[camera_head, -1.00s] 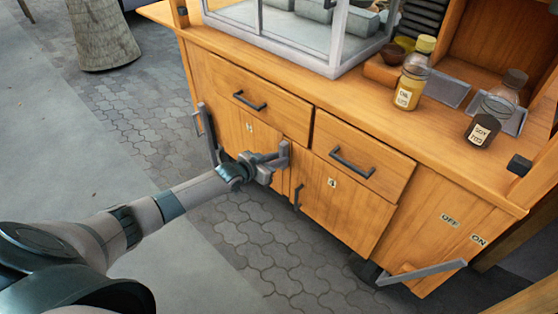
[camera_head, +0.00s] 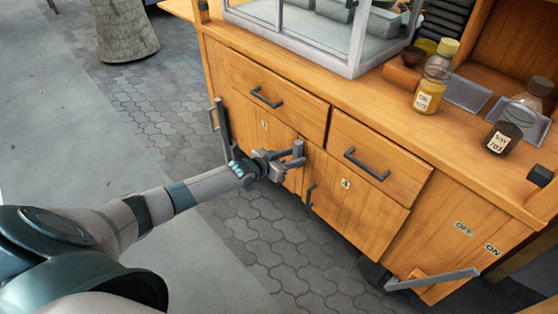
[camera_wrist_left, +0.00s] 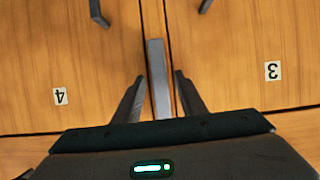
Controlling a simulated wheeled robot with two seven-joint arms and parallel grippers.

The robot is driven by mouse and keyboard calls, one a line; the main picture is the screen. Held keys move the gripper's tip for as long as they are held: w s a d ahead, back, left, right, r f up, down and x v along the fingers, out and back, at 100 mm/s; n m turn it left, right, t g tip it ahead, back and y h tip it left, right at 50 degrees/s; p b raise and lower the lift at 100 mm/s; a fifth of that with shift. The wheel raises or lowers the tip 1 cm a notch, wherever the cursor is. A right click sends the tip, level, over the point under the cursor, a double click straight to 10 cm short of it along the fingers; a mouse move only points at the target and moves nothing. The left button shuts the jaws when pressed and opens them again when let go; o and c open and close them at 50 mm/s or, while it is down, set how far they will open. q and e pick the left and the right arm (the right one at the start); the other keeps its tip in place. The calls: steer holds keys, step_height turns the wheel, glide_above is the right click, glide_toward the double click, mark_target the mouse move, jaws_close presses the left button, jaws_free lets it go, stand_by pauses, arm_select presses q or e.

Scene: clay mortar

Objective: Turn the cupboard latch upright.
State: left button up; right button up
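The cupboard latch (camera_head: 299,149) is a grey bar at the top of the seam between the two cupboard doors. It looks upright in the head view. In the left wrist view the latch (camera_wrist_left: 157,75) lies along the seam, between the two dark fingers of my left gripper (camera_wrist_left: 159,75). A narrow gap shows on each side of the bar, so the fingers look open around it. In the head view my left gripper (camera_head: 285,162) is up against the doors and partly hides the latch. My right gripper is not in view.
Door 4 (camera_head: 352,210) and its dark handle (camera_head: 310,196) are right of the gripper. Two drawers (camera_head: 270,92) sit above. A slanted grey lever (camera_head: 433,279) sticks out below the OFF and ON labels. A grey upright bar (camera_head: 223,125) stands at the cupboard's left. Paving in front is clear.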

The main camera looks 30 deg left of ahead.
arm_select(q)
steer(key=shift+s+a+r, duration=0.15)
steer(key=shift+s+r, duration=0.05)
steer(key=shift+s, duration=0.25)
steer(key=p+v, duration=0.2)
steer(key=v, duration=1.4)
steer(key=shift+p, duration=0.3)
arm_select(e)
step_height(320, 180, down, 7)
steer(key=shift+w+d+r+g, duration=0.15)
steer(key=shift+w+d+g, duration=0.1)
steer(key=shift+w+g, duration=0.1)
arm_select(q)
steer(key=shift+s+a, duration=0.1)
